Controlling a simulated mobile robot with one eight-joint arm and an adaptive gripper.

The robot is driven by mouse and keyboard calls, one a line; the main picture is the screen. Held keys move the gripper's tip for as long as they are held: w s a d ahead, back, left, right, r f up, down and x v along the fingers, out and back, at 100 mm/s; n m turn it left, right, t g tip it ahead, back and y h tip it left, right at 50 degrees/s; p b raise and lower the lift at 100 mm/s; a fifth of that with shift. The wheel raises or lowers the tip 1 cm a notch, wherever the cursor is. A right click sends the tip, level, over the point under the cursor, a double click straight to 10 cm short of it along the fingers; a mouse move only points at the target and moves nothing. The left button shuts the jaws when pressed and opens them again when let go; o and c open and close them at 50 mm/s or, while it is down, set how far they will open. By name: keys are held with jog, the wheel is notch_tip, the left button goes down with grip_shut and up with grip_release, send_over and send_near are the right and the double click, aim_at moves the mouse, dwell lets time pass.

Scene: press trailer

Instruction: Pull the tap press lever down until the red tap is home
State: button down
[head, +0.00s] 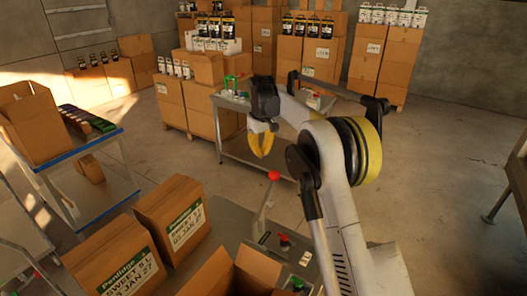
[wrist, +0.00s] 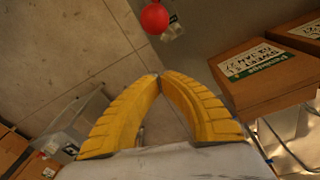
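The lever's red ball knob (head: 274,176) tops a thin pale shaft that stands up, slightly tilted, from the grey bench at the bottom centre. The knob also shows at the top of the wrist view (wrist: 154,18). A small red part (head: 284,239) sits low on the bench beside the lever base; I cannot tell if it is the red tap. My gripper (head: 262,155) hangs above and beyond the knob, apart from it. In the wrist view its yellow fingers (wrist: 160,76) meet at the tips with nothing between them.
Labelled cartons (head: 172,220) stand left of the lever, and an open carton (head: 222,275) sits in front. A blue-edged table (head: 90,145) is at the left. A grey trolley (head: 235,150) stands behind my gripper.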

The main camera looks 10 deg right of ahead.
notch_tip(320, 180, down, 6)
jog(key=s+d+p, duration=0.1)
jog(key=s+d, duration=0.1)
jog(key=shift+s+p, duration=0.25)
jog(key=shift+p, duration=0.05)
jog(key=shift+s+r, duration=0.1)
jog(key=shift+s, duration=0.05)
jog(key=s+d+f+t+y+b, duration=0.45)
jog(key=s+d+f+b, duration=0.25)
jog(key=s+d+b, duration=0.4)
jog(key=s+d+f+t+y+b, duration=0.1)
jog(key=s+d+f+t+b, duration=0.1)
jog(key=f+b, duration=0.4)
jog(key=s+d+f+t+y+b, duration=0.2)
jog(key=s+d+f+b, duration=0.1)
jog(key=f+b, duration=0.4)
jog(key=shift+m+b, duration=0.4)
jog(key=shift+b, duration=1.5)
jog(key=shift+d+y, duration=0.1)
jog(key=shift+y, duration=0.15)
